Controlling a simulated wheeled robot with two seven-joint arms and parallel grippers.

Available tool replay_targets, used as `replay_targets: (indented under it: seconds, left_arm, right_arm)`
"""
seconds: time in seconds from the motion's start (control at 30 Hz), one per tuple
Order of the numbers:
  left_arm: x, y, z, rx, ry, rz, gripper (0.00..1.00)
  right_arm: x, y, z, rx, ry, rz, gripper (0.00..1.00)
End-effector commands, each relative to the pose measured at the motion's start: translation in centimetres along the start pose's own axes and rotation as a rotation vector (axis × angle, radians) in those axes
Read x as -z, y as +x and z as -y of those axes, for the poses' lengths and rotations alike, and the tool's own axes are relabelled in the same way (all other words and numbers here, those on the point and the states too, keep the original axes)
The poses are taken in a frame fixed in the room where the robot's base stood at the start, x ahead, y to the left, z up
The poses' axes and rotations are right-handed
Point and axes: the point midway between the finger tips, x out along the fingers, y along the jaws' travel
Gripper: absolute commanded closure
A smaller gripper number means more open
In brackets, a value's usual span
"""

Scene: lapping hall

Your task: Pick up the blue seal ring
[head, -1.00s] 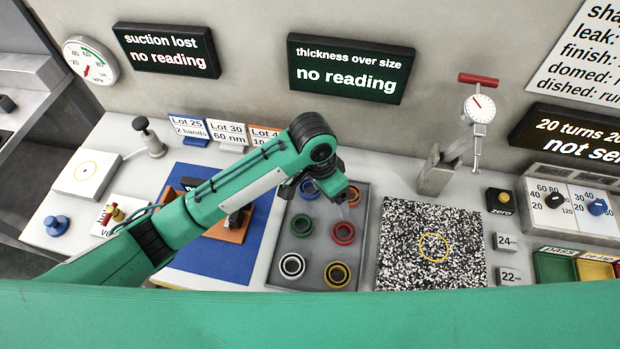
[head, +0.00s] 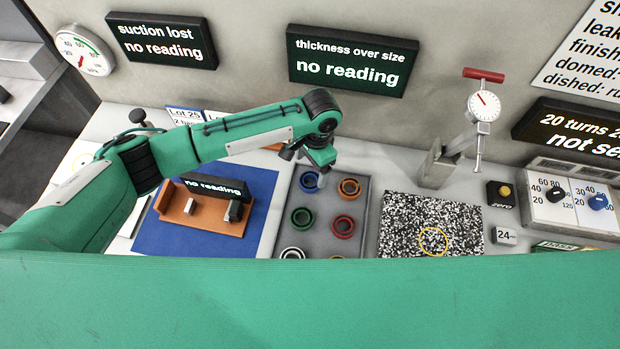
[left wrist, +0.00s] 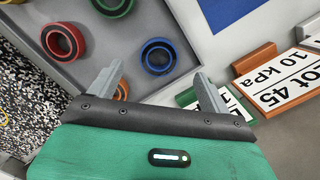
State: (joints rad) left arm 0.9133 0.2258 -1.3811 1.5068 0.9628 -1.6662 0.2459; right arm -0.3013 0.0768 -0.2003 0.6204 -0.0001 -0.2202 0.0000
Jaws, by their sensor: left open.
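The blue seal ring (left wrist: 158,57) lies in the far left spot of the grey tray (left wrist: 150,20), near the tray's edge in the left wrist view. In the head view the blue ring (head: 309,181) is partly covered by my left gripper (head: 318,176), which is above the tray's far left part. In the left wrist view the fingers of my left gripper (left wrist: 158,90) are spread wide and empty, with the blue ring ahead between their lines. An orange ring (head: 349,188) sits to its right in the head view. My right gripper is not in view.
Green (head: 301,218) and red (head: 344,226) rings lie in the nearer tray spots. A speckled plate (head: 400,225) is right of the tray, and a dial gauge (head: 482,105) stands behind it. Small lot signs (left wrist: 285,93) stand beside the tray. My green body hides the bench front.

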Motion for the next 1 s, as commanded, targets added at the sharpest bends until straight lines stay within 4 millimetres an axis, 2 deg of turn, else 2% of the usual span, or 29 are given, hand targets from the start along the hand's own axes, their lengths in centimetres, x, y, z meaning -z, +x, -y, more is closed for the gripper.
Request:
replay_targets:
  seconds: [0.27,0.5,0.8,0.87,1.0]
  left_arm:
    - [0.2,2.0,0.0,0.000,-0.001,0.001,0.19]
    - [0.6,5.3,0.0,0.000,0.000,0.001,0.19]
    - [0.6,6.1,0.0,0.000,0.001,-0.002,0.19]
    - [0.6,6.0,0.0,0.000,0.001,-0.002,0.29]
    - [0.6,6.0,0.0,0.000,0.001,-0.002,0.56]
  right_arm:
    - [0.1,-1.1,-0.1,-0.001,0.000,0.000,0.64]
    - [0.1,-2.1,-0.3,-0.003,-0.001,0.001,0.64]
    - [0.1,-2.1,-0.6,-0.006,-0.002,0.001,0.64]
    - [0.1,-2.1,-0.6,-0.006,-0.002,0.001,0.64]
    - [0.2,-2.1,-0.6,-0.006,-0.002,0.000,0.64]
